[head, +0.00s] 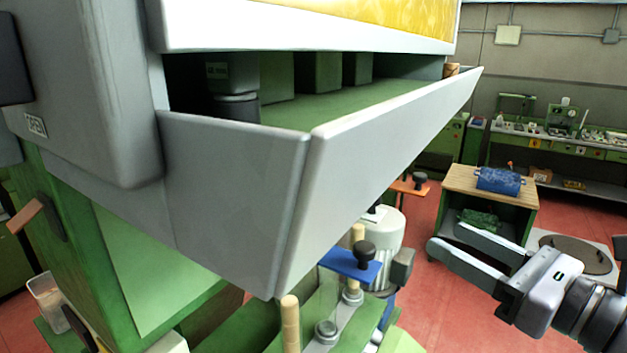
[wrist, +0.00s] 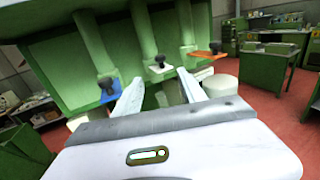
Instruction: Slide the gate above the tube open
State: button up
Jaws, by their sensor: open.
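Three small gates with black knobs show under the green machine. The blue gate (head: 345,264) is nearest in the head view, the white gate (head: 374,216) is behind it, and the orange gate (head: 402,187) is farthest. In the wrist view the blue gate (wrist: 108,93) is left, the white gate (wrist: 159,69) middle and the orange gate (wrist: 203,54) right. My gripper (head: 450,238) is open and empty, to the right of the gates and apart from them. In the wrist view its fingers (wrist: 159,77) point toward the white gate. Which tube is meant is unclear.
A grey hopper tray (head: 390,137) overhangs the gates. Cork stacks (head: 290,322) stand below it. A pale motor-like cylinder (head: 384,250) is beside the gates. A wooden-topped bench with a blue cylinder (head: 500,180) stands behind.

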jog(key=x, duration=1.6)
jog(key=shift+w+a+f, duration=0.15)
jog(key=shift+w+a, duration=0.1)
jog(key=shift+w, duration=0.05)
grip_shut()
dwell(0.4)
